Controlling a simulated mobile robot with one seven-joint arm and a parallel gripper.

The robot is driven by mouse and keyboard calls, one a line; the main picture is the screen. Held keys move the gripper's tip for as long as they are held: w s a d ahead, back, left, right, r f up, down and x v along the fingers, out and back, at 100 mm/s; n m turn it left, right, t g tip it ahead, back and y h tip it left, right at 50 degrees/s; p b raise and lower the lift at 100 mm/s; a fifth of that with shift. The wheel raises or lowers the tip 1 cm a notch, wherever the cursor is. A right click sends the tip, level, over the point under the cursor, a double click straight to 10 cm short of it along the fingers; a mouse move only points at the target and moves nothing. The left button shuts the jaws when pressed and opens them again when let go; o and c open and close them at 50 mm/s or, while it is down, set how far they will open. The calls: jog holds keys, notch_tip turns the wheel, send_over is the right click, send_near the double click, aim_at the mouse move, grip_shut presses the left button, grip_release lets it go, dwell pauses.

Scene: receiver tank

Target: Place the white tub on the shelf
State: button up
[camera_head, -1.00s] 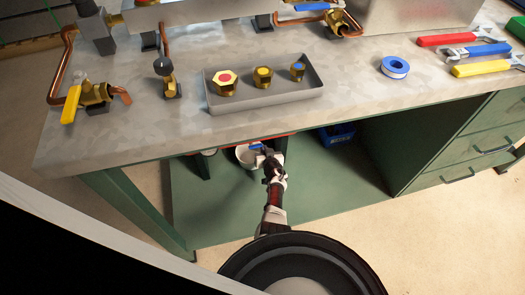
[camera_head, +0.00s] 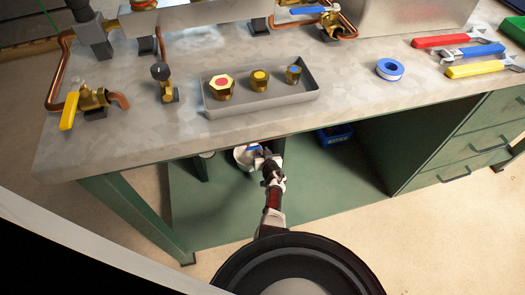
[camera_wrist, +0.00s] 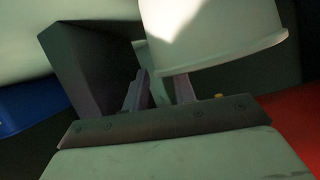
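The white tub (camera_head: 245,158) is under the workbench, near its front edge, with a blue patch by its top. My gripper (camera_head: 262,155) is close at its right side; its fingertips are too small to make out in the head view. In the wrist view, the tub (camera_wrist: 215,35) fills the upper middle, its flared rim toward me. My gripper's two fingers (camera_wrist: 160,85) are apart at the tub's lower left edge. The right finger's tip is hidden behind the rim. I see no clear contact. The green lower shelf (camera_head: 300,185) lies beneath.
A blue bin (camera_head: 335,136) stands under the bench to the right; it also shows in the wrist view (camera_wrist: 28,108). The benchtop (camera_head: 345,100) overhangs the arm and holds a grey tray (camera_head: 262,104) with brass fittings.

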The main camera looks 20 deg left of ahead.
jog(key=p+v, duration=0.9)
jog(key=v, duration=0.2)
jog(key=shift+s+d, duration=0.15)
